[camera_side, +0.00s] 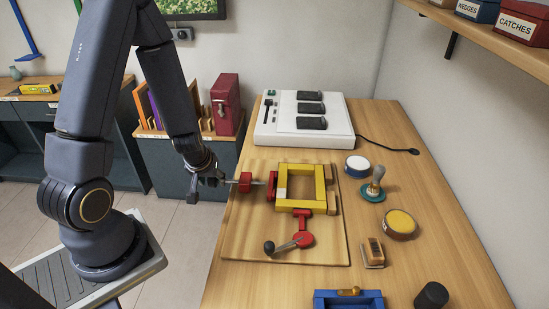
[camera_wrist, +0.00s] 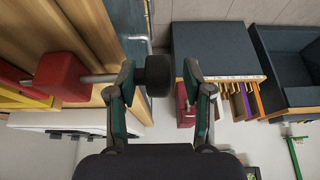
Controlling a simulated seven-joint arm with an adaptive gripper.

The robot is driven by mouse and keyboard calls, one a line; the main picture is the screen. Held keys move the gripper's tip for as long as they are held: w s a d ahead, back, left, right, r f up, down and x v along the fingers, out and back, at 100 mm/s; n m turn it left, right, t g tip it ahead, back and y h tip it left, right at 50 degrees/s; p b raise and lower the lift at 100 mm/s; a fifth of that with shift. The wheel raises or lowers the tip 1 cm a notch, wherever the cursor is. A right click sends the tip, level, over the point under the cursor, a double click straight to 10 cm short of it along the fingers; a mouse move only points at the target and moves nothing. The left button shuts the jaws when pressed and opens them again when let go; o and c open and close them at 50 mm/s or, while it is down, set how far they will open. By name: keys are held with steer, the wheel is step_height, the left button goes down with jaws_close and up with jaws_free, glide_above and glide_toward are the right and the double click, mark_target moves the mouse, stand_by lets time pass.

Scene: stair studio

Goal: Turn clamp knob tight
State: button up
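The black clamp knob (camera_wrist: 155,75) sits at the end of a metal rod (camera_wrist: 98,78) that runs through a red block (camera_wrist: 62,77). My gripper (camera_wrist: 158,72) is open, with one finger on each side of the knob in the wrist view. The left finger overlaps the rod beside the knob, and a gap shows at the right finger. I cannot tell whether the left finger touches. In the side view my gripper (camera_side: 207,187) is at the board's left edge, by the red block (camera_side: 245,182); the knob is not clear there. A yellow frame (camera_side: 301,205) lies on the board.
The wooden board (camera_side: 248,235) also holds a red toggle clamp (camera_side: 304,240) with a black-ended lever. A white panel (camera_side: 335,128) stands behind it. Round tins, a stamp (camera_side: 374,184), a brush (camera_side: 374,252) and a blue tray (camera_side: 325,301) are to the right and front.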

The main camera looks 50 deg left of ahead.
steer(key=shift+w, duration=0.15)
steer(key=shift+w+r+g+h, duration=0.1)
steer(key=shift+w+g+h, duration=0.05)
steer(key=shift+g+h, duration=0.5)
steer(key=shift+w+a+g+h, duration=0.1)
steer(key=shift+a+g+h, duration=0.05)
steer(key=shift+g+h, duration=0.65)
steer(key=shift+a+g+h, duration=0.1)
steer(key=shift+g+h, duration=0.65)
steer(key=shift+a+g+h, duration=0.1)
steer(key=shift+g+h, duration=0.9)
steer(key=shift+h, duration=0.1)
steer(key=w+a+r+n+h, duration=0.1)
steer(key=a+r, duration=0.4)
steer(key=r, duration=0.6)
steer(key=shift+w+a+r+t, duration=0.2)
steer(key=shift+w+r+t, duration=0.1)
